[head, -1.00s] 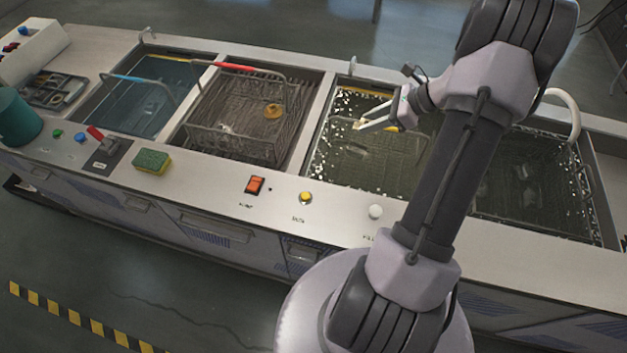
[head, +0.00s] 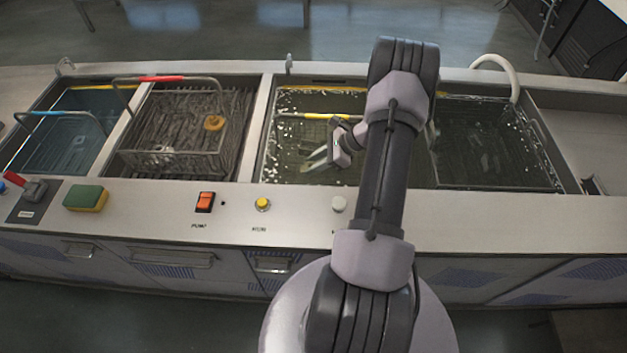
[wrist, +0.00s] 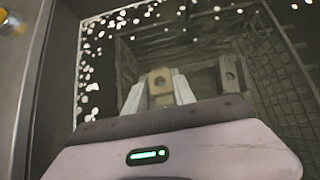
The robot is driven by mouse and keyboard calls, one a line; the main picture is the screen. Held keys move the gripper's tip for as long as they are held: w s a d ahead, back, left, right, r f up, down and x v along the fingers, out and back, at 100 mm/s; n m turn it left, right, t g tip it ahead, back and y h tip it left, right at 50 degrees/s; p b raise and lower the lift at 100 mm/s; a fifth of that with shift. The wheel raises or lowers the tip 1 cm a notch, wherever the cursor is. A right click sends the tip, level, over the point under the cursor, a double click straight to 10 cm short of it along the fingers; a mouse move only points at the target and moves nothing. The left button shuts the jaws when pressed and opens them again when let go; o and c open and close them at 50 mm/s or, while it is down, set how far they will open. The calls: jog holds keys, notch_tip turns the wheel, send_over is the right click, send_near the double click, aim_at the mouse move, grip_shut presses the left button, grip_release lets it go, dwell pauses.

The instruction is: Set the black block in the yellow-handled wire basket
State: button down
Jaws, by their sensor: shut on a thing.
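The yellow-handled wire basket sits in the bubbling tank; its yellow handle (head: 318,116) shows in the head view, and its mesh wall (wrist: 272,62) shows in the wrist view. My gripper (head: 314,164) is over this tank, near its front side. In the wrist view my gripper (wrist: 159,92) is shut on a small tan-brown block (wrist: 160,79) with a round hole. A similar, darker grey-brown block (wrist: 231,74) with a hole is to its right, lower down. I see no clearly black block. The height of the held block above the basket floor is hard to tell.
A red-handled basket (head: 160,78) with an orange-brown ring (head: 214,122) stands left of this tank. A blue-handled basket (head: 62,114) is farther left. The front ledge carries a sponge (head: 86,198), an orange switch (head: 205,201) and a yellow button (head: 263,203).

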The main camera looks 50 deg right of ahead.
aim_at(314, 177)
notch_tip(314, 177, down, 7)
jog(key=shift+r+b, duration=0.15)
jog(key=shift+b, duration=0.85)
jog(key=shift+f, duration=0.2)
jog(key=c, duration=1)
grip_release()
jog(key=shift+c, duration=0.2)
jog(key=shift+r, duration=0.1)
jog(key=shift+r, duration=0.4)
jog(key=p+v, duration=0.3)
jog(key=v, duration=0.8)
jog(key=shift+s+d+p, duration=0.25)
jog(key=shift+p, duration=0.05)
jog(key=shift+r, duration=0.2)
